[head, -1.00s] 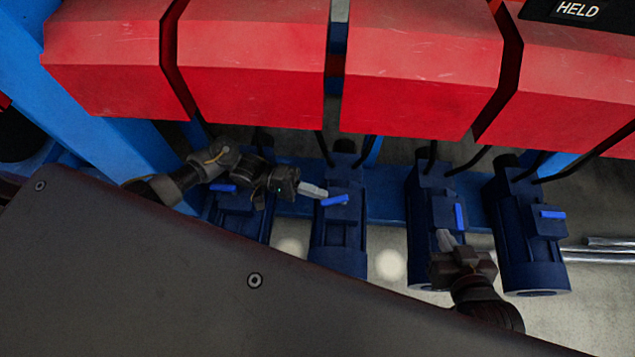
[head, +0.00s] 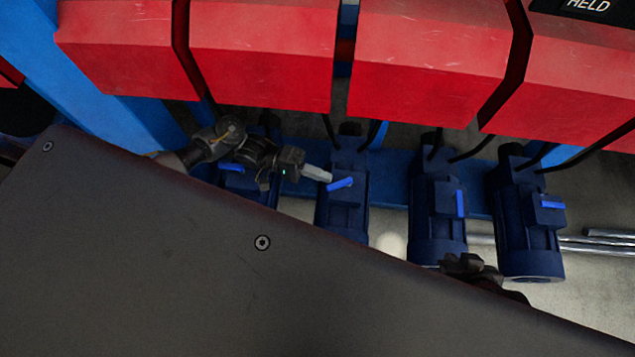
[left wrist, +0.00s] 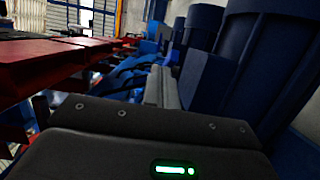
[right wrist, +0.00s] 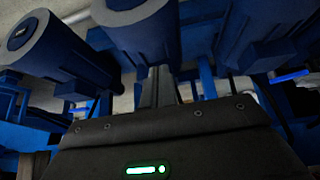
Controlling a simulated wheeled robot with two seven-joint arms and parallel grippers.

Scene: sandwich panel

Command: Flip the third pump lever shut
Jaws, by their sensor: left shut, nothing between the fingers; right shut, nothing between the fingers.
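Several dark blue pumps stand in a row in the head view, each with a bright blue lever. The third pump (head: 437,225) from the left has its lever (head: 460,203) lying lengthwise along the body, unlike the other levers, which lie more crosswise. My right gripper (head: 466,262) is at that pump's lower end, apart from the lever and partly hidden by the dark panel. Its shut, empty fingers show in the right wrist view (right wrist: 160,87). My left gripper (head: 317,173) is shut and empty, its tips close to the second pump's lever (head: 341,184); I cannot tell whether they touch.
A large dark panel (head: 150,240) fills the lower left and covers part of my arms. Red blocks (head: 430,60) overhang the pumps' far ends, with black hoses between. Metal rods (head: 600,243) lie on the floor at right. The first lever (head: 232,169) is partly behind my left arm.

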